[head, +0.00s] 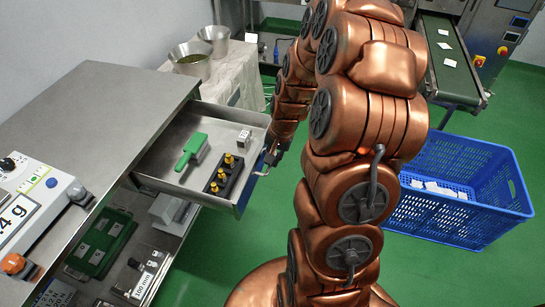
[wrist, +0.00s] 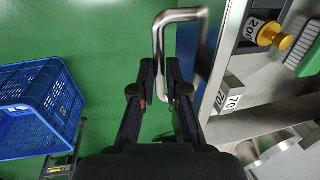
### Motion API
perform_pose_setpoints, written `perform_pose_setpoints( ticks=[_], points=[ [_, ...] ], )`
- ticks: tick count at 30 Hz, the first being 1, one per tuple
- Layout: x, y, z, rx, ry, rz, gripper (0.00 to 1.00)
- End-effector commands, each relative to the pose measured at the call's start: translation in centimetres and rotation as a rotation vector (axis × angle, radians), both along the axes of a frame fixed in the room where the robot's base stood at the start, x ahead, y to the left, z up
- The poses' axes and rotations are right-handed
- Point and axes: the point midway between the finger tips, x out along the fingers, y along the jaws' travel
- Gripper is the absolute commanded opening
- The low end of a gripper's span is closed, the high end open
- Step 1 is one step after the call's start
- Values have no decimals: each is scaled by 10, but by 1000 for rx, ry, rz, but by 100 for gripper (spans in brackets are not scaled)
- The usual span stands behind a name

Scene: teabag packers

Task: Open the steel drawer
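The steel drawer (head: 222,200) stands pulled out from the steel cabinet in the head view, its inside showing. Its bent metal handle (wrist: 160,45) shows in the wrist view; in the head view the handle (head: 264,168) is partly hidden by my gripper. My gripper (wrist: 159,93) is at the handle, with its two dark fingers apart. The handle's outer bar lies between the fingertips, with a gap seen on each side. The drawer front also shows along the right of the wrist view (wrist: 215,65).
A blue crate (head: 455,215) stands on the green floor at right. A scale (head: 40,205) sits on the worktop (head: 85,105).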

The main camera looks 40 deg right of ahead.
Motion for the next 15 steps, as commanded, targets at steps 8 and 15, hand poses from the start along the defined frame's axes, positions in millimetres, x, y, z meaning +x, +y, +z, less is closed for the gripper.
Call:
perform_pose_setpoints(
  ticks=[8, 15],
  points=[
    [0, -1, 0, -1, 0, -1, 37],
    [0, -1, 1, -2, -2, -2, 37]
  ],
)
